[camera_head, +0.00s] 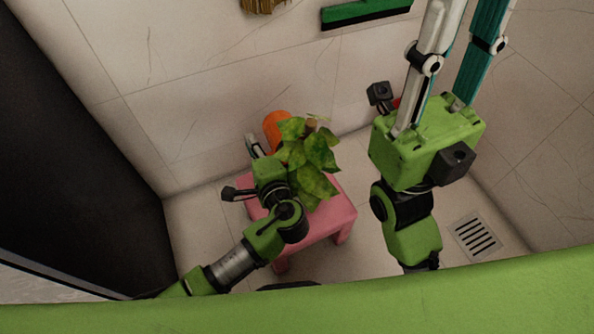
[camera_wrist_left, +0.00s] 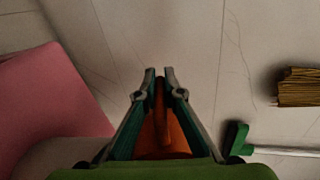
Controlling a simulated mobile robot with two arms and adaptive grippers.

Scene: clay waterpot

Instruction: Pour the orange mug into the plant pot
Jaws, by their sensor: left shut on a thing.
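The orange mug (camera_head: 277,125) is beside the top of the leafy plant (camera_head: 312,160), partly behind its leaves. My left gripper (camera_head: 256,145) is at the mug's near left side. In the left wrist view, the fingers of my left gripper (camera_wrist_left: 160,76) are shut on the orange mug (camera_wrist_left: 150,142), around what looks like its handle. The mug's opening and contents are hidden, and I cannot tell its exact tilt. The plant's leaves hide most or all of its pot, above the pink stool. My right gripper (camera_head: 460,45) points up, its fingers spread apart and empty.
The pink stool (camera_head: 323,225) stands on the tiled floor near the wall; it also shows in the left wrist view (camera_wrist_left: 45,95). A green squeegee (camera_head: 365,12) and a straw broom (camera_head: 262,5) are at the wall. A floor drain (camera_head: 475,236) lies right. A dark panel (camera_head: 70,130) is left.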

